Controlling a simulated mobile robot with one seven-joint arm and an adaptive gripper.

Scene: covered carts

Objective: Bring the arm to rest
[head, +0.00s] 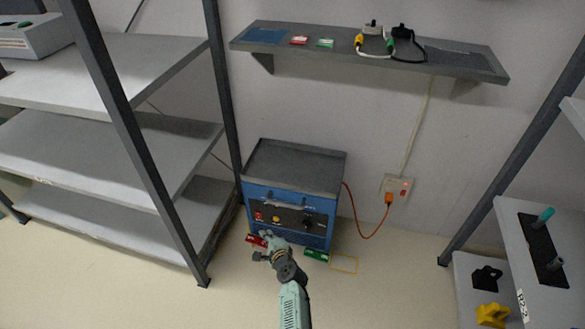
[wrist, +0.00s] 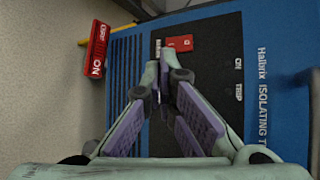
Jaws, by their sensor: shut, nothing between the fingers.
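My gripper (head: 265,237) is low in front of the blue cabinet (head: 262,190), close to its lower left front. In the wrist view my gripper (wrist: 163,78) has its two purple-padded fingers brought together, with nothing between them. Behind the fingertips is the cabinet's black panel (wrist: 217,60), with "ON" and "TRIP" lettering and a small red part (wrist: 180,43). The fingers hide part of this panel. I cannot tell whether the fingertips touch it. My arm reaches up from the bottom of the head view.
An orange cable (head: 366,236) runs to a wall socket (head: 396,185). Racks stand left and right; a wall shelf (head: 470,64) is above. The front floor is open.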

